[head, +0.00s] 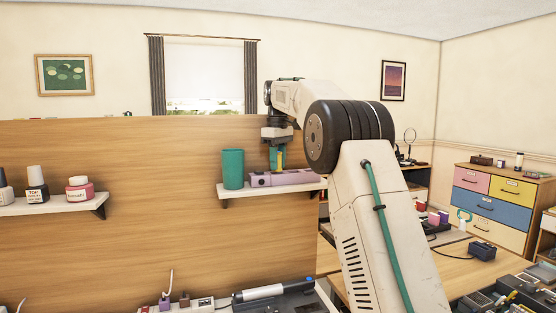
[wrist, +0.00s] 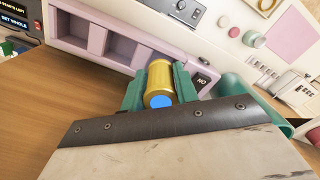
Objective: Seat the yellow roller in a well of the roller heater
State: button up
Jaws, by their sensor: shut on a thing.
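My gripper (head: 277,160) points down over the shelf and is shut on the yellow roller (wrist: 159,78), which has a blue end face. In the wrist view, green fingers (wrist: 158,88) flank the roller on both sides. The lilac roller heater (head: 290,178) sits on the small shelf, directly under my gripper. In the wrist view a pink-lilac block with square wells (wrist: 118,46) lies just beyond the roller. The roller overlaps the right end of that row. Its far end is hidden, so I cannot tell whether it is inside a well.
A green cup (head: 233,169) stands on the shelf just left of the heater. A wooden panel (head: 140,215) rises behind the shelf. Bottles and a jar (head: 79,189) stand on another shelf at the left. Several items crowd the desk below.

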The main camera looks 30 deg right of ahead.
jog(key=shift+f, duration=0.65)
jog(key=o, duration=1)
jog(key=shift+o, duration=0.2)
jog(key=shift+r, duration=0.1)
notch_tip(320, 180, up, 7)
jog(key=shift+r, duration=0.3)
